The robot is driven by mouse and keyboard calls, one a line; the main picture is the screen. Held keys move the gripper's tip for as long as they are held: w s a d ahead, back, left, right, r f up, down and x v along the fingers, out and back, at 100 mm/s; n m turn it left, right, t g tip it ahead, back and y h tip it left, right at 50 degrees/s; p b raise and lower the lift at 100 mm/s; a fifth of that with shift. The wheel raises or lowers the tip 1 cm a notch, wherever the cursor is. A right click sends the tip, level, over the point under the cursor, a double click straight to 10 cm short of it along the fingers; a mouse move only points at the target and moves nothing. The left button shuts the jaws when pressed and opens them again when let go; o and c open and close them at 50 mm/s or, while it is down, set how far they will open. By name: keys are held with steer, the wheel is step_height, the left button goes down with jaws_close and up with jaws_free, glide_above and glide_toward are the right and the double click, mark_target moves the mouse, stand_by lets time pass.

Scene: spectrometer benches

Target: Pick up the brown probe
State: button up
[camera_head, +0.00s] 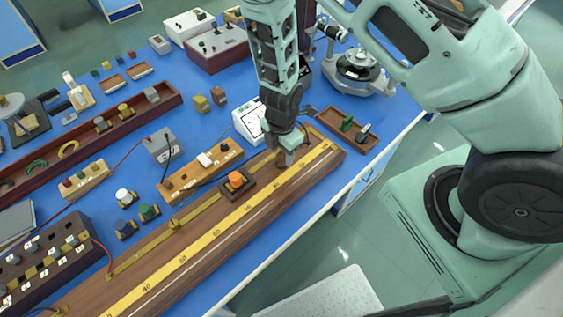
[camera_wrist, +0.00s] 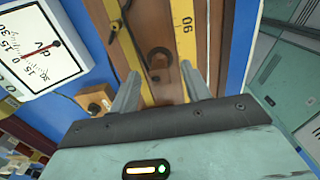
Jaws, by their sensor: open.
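A dark brown round piece, which seems to be the brown probe (camera_wrist: 160,64), stands on the wooden board between two yellow strips in the wrist view. In the head view, the brown probe (camera_head: 281,160) shows partly behind my fingers, near the board's far right end. My gripper (camera_head: 289,155) points down right over it. In the wrist view my gripper (camera_wrist: 161,88) is open, one finger on each side of the brown piece, with nothing clearly held. I cannot tell how far above it the fingertips are.
The long wooden board (camera_head: 190,262) carries yellow scales and an orange knob on a dark block (camera_head: 236,182). A white meter (camera_head: 248,120) stands close behind my gripper. A brown tray (camera_head: 345,130) lies to the right. The blue table's front edge runs close along the board.

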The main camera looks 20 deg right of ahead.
step_height(320, 180, down, 3)
steer(key=shift+r+b, duration=0.15)
steer(key=shift+b, duration=0.3)
jaws_close()
steer(key=shift+r, duration=0.15)
